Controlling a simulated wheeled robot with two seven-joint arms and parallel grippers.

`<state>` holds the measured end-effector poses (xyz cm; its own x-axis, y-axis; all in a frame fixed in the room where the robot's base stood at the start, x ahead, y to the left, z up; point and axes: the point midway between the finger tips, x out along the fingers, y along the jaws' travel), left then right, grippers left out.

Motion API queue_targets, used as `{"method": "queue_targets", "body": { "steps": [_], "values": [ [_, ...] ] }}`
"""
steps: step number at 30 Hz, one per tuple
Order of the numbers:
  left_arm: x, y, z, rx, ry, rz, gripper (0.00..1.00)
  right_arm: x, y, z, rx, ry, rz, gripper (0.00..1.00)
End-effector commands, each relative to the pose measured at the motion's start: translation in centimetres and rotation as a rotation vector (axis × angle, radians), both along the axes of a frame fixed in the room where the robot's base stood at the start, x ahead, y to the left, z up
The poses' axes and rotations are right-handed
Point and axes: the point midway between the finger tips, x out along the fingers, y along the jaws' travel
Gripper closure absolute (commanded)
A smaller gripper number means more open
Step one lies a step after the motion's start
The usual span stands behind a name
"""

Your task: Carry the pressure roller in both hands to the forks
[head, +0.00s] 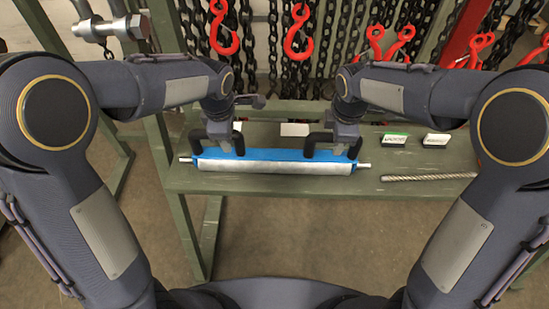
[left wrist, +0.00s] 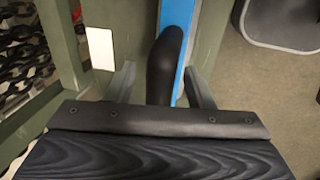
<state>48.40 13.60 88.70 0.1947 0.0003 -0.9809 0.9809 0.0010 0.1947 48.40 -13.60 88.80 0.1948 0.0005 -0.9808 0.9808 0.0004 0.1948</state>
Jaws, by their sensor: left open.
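The pressure roller, a pale cylinder (head: 275,167) with metal shaft ends, lies level on the green bench along its front edge. A blue frame (head: 275,155) with two black handles runs along it. My left gripper (head: 220,138) is at the left handle (head: 196,141). In the left wrist view its open fingers (left wrist: 162,88) stand either side of the black handle (left wrist: 167,60), with gaps visible, and the blue frame (left wrist: 178,15) beyond. My right gripper (head: 340,140) is at the right handle (head: 311,143); its fingers are too small to judge. I cannot identify the forks.
Chains and red hooks (head: 299,32) hang behind. A metal shaft piece (head: 108,27) is at upper left. Floor in front is clear.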

Motion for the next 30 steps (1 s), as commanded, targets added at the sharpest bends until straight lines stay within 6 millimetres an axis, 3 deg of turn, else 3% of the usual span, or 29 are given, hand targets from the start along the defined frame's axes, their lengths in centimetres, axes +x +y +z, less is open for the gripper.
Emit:
{"method": "queue_targets", "body": {
  "steps": [10, 21, 30],
  "values": [
    [0.06, 0.00, -0.35, 0.000, 0.000, 0.000, 0.52, 0.06, -0.03, -0.36, -0.001, 0.000, 0.000, 0.51],
    [0.07, 0.00, -0.31, 0.000, 0.000, 0.000, 1.00, 0.06, -0.01, -0.32, 0.000, 0.000, 0.000, 1.00],
    [0.08, 0.00, -0.29, 0.000, -0.001, 0.000, 1.00, 0.07, 0.00, -0.31, 0.000, 0.000, 0.000, 1.00]
  ]
}}
